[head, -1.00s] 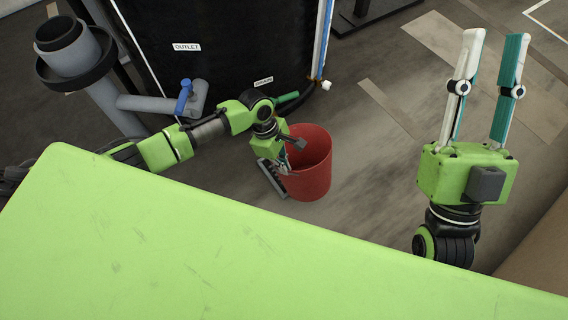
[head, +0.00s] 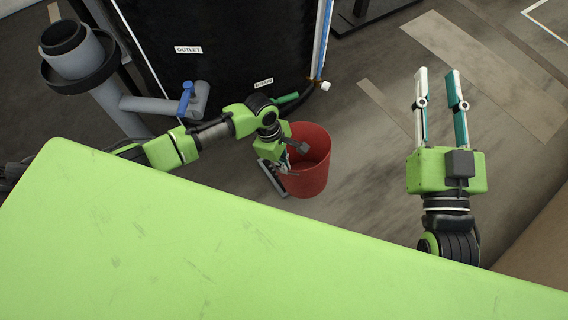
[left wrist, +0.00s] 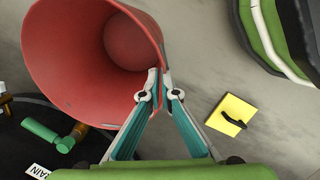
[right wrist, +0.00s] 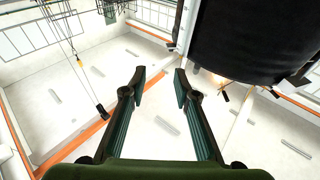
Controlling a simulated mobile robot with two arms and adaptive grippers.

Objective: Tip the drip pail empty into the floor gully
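The drip pail (head: 315,178) is red and stands beside the black tank, its open top facing up in the head view. In the left wrist view the pail (left wrist: 70,50) fills the upper left, and I look into its mouth; I cannot make out any liquid. My left gripper (left wrist: 160,85) is shut on the pail's rim; it also shows in the head view (head: 284,167). My right gripper (head: 437,72) is open and empty, well right of the pail.
The black tank (head: 230,55) with "OUTLET" and drain labels stands behind the pail. A grey pipe (head: 150,102) with a blue valve handle (head: 186,97) is at left. A yellow pad (left wrist: 230,115) lies on the floor. Floor right of the pail is clear.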

